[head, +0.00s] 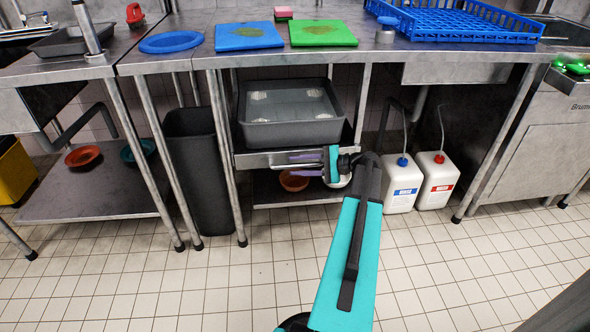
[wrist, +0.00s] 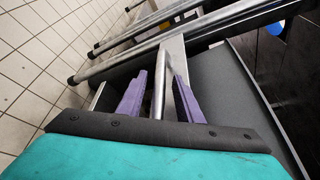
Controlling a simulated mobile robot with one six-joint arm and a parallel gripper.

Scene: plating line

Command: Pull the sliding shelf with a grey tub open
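The sliding shelf (head: 253,160) sits under the steel worktable and has a horizontal bar handle (head: 282,167) along its front. A grey tub (head: 290,132) stands on the shelf, with several pale round shapes showing inside it. My gripper (head: 291,165) is at the right part of the handle, with its purple fingers pointing left in the head view. In the wrist view, my gripper (wrist: 160,82) has one finger on each side of the metal handle bar (wrist: 158,95). Gaps show between the bar and both fingers, so it is open around the handle.
A dark bin (head: 195,150) stands left of the shelf. White jugs (head: 402,185) with blue and red caps stand to the right. An orange bowl (head: 294,181) is on the lower shelf. The tiled floor (head: 215,275) in front is clear.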

